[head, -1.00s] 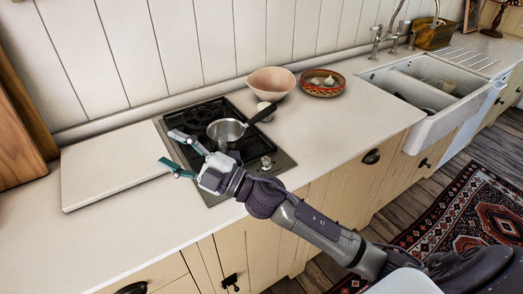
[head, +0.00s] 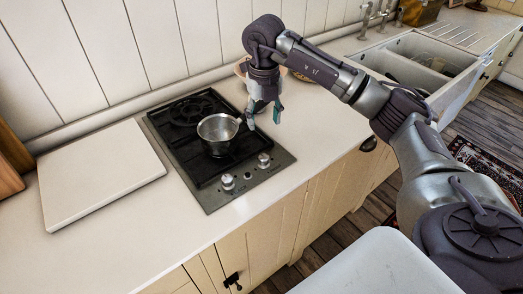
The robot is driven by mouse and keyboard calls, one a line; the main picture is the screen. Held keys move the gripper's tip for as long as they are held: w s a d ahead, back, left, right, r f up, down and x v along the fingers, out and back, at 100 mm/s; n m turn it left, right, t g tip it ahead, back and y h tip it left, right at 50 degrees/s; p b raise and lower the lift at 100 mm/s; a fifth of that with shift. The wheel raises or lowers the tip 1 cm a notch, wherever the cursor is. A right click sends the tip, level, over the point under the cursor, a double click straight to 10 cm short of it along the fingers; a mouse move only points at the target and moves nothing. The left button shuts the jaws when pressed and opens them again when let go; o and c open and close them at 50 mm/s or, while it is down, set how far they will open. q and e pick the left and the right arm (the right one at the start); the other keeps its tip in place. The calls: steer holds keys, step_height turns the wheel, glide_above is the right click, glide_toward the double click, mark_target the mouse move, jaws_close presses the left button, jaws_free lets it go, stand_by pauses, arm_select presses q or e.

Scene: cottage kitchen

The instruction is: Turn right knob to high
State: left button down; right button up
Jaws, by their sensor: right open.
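The cooktop (head: 206,192) is set in the counter, with two silver knobs on its front right part. The right knob (head: 264,160) is a short round silver cap, and the left knob (head: 228,181) stands beside it. Their settings are too small to read. My right gripper (head: 263,117) points down with its fingers apart, above and behind the right knob, not touching it. A metal saucepan (head: 218,143) stands on the front burner. Its handle reaches toward my gripper and is partly hidden there. My left gripper is out of view.
A white board (head: 98,172) lies on the counter left of the cooktop. A pink bowl and a patterned bowl behind my right wrist are mostly hidden. The sink (head: 420,62) is at the back right. The counter right of the knobs is clear.

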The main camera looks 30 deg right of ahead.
mark_target(263, 156)
step_height(263, 156, down, 13)
steer(key=p, duration=0.3)
steer(key=shift+a, duration=0.1)
jaws_close()
